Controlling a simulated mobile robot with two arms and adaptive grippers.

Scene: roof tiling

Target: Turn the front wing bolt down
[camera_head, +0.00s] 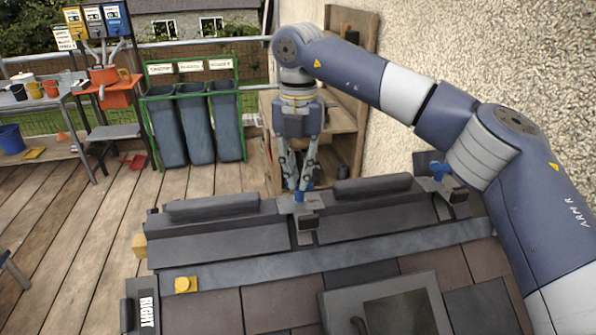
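A blue wing bolt (299,197) stands on a grey metal clamp (305,225) in the middle of the roof piece. My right gripper (299,187) reaches straight down from above, its two fingers closing in on both sides of this bolt's top. The fingertips look shut on it and partly hide it. A second blue wing bolt (440,171) stands on another clamp (447,191) to the right, partly near my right arm. Dark ridge tiles (220,238) lie under the clamps. My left gripper is not in view.
The roof piece has a grey strip (235,276), a yellow block (184,285), a "RIGHT" label (148,312) and a framed hatch (424,281). Bins (193,125) and a workbench (40,107) stand behind on the left. A wooden shelf (349,30) is by the wall.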

